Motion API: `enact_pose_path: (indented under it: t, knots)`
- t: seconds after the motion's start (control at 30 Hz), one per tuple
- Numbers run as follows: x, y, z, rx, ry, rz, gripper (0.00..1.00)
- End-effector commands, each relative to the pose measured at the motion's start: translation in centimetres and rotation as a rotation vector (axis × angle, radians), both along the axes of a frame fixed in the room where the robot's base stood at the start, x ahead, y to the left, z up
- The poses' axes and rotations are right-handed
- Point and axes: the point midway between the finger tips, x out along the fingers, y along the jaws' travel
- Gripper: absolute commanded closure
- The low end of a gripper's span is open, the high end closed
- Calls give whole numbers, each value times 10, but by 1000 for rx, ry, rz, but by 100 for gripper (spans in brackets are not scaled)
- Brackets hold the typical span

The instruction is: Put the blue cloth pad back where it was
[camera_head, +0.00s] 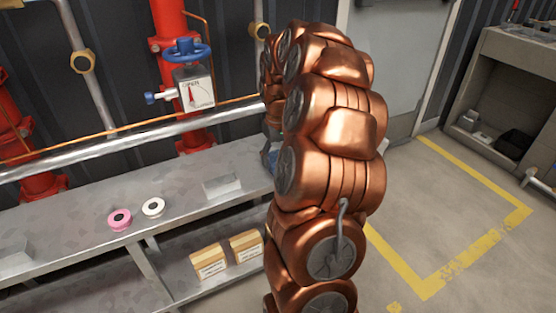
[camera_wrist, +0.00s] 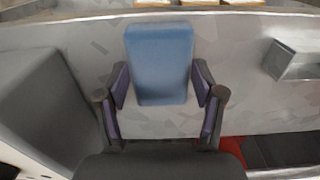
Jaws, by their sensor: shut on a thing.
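The blue cloth pad (camera_wrist: 160,62) shows in the wrist view as a flat blue block, upright in the picture, between the two fingers of my gripper (camera_wrist: 161,85). The gripper is shut on it, with one dark finger against each side. Behind the pad is the grey surface of the metal bench (camera_wrist: 230,45). I cannot tell whether the pad touches the bench. In the head view my copper-coloured arm hides most of the gripper and pad; only a small bluish patch shows at its left edge by the bench.
A pink ring roll (camera_head: 120,219) and a white ring roll (camera_head: 153,208) lie on the bench. A grey metal block (camera_head: 221,186) stands nearer my arm. Cardboard boxes (camera_head: 209,261) sit on the lower shelf.

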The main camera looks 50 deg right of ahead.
Motion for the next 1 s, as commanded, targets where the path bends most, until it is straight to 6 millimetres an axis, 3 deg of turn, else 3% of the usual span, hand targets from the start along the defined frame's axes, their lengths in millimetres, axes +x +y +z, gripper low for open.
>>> enact_pose_path:
  t: [0.17,0.2,0.43,0.77,1.0]
  knots:
    - [0,0,-3,1,2,0,66]
    - [0,0,-3,1,3,0,31]
    - [0,0,-2,0,1,0,8]
    - [0,0,0,0,0,0,8]
    - [1,-1,27,-4,-4,0,8]
